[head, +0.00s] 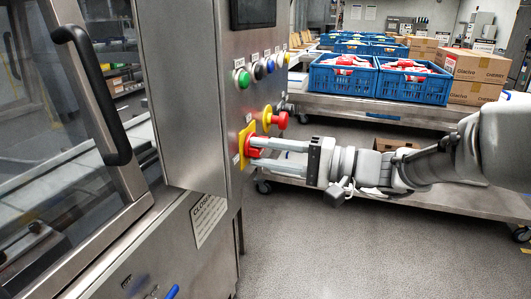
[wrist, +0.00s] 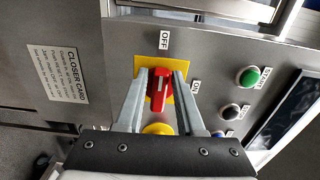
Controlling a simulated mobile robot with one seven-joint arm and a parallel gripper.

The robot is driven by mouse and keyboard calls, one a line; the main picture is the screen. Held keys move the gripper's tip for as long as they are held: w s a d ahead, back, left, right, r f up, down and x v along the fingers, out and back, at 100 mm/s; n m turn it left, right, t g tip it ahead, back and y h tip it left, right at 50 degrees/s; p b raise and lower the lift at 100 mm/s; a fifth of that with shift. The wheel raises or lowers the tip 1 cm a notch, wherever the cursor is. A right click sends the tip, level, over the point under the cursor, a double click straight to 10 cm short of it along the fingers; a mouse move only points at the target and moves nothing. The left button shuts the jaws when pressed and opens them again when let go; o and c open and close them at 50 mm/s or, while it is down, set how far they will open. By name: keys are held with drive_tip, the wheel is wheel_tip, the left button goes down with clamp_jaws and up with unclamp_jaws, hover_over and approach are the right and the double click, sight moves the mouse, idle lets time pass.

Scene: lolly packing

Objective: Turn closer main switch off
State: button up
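The closer main switch is a red rotary knob (wrist: 159,92) on a yellow square plate (wrist: 180,88), on the side of a steel cabinet. In the wrist view its handle points roughly up toward the OFF label (wrist: 164,40), tilted slightly; the ON label (wrist: 195,87) is at its right. In the head view the knob (head: 253,147) is partly hidden by my fingers. My gripper (wrist: 160,76) is open, with one finger on each side of the knob. I cannot tell whether the fingers touch it.
A red emergency knob (head: 281,120) on a yellow base sticks out just above my gripper. Green (head: 243,79), black and blue buttons sit higher on the panel. A cart with blue crates (head: 342,77) and cardboard boxes stands behind. A glass door with a black handle is at left.

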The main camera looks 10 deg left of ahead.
drive_tip(key=shift+o, duration=1)
drive_tip(key=s+d+p, duration=0.1)
drive_tip(key=d+p, duration=0.1)
drive_tip(key=d, duration=1.5)
drive_tip(key=shift+s+d+p, duration=0.2)
drive_tip(key=shift+p, duration=0.15)
